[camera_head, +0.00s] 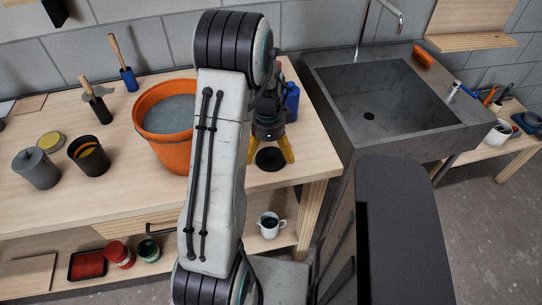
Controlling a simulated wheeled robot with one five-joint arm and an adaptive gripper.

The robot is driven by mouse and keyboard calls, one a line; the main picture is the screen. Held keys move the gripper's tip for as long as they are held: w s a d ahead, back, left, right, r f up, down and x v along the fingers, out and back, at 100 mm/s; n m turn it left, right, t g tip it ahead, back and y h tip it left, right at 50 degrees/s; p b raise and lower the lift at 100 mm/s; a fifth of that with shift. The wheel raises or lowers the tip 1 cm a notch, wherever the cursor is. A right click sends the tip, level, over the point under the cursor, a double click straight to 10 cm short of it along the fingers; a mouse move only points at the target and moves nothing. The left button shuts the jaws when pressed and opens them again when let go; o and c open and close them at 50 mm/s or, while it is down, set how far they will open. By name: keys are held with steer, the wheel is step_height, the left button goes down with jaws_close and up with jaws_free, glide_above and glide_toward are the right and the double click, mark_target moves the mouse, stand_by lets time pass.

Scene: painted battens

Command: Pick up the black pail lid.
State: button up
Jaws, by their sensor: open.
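The black pail lid (270,160) looks like a flat dark disc lying on the wooden worktop near its right front edge. My gripper (272,150) points down at it with its yellow fingers spread apart. From this angle the lid shows between the fingers. I cannot tell whether they touch it. The left finger is partly hidden behind my arm.
An orange bucket (165,152) of grey material stands left of my arm. A blue container (292,102) is behind my gripper. Grey (36,168) and black (88,165) pots stand left. A stone sink (385,100) is right. A mug (270,225) sits on the lower shelf.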

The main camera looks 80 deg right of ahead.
steer(key=shift+f, duration=1.05)
steer(key=shift+a, duration=0.1)
steer(key=c, duration=1.1)
steer(key=shift+a, duration=0.1)
steer(key=shift+c, duration=1.2)
steer(key=shift+f, duration=0.1)
steer(key=shift+c, duration=0.4)
